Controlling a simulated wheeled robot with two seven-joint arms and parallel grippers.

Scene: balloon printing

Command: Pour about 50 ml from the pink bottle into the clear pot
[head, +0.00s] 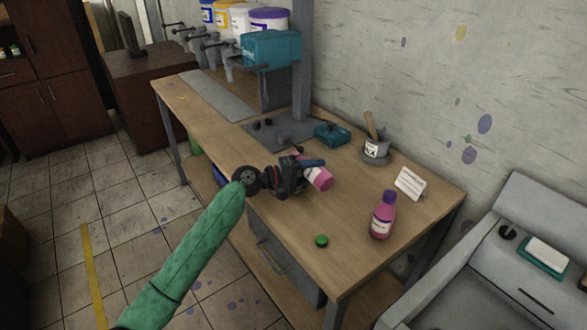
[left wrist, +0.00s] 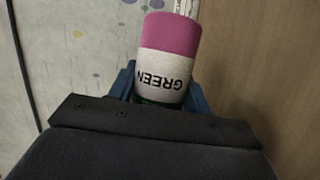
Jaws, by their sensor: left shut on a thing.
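My left gripper (head: 308,163) is shut on a pink bottle (head: 321,179) over the middle of the workbench. The bottle is tilted well over, and its pink end points right and down. In the left wrist view the held bottle (left wrist: 168,35) has a white label reading "GREEN" upside down; its near end is hidden by the gripper (left wrist: 163,90). A second pink bottle (head: 382,217) with a purple top stands upright near the bench's right end. A small grey pot (head: 376,150) with a label and a wooden stick stands behind; I cannot tell whether it is the clear pot. My right gripper is out of view.
A green cap (head: 321,241) lies near the front edge of the wooden bench (head: 350,255). A white card (head: 410,184) and a teal object (head: 332,134) stand at the back. A teal machine with white tubs (head: 270,48) is mounted farther left. Bench is clear around the cap.

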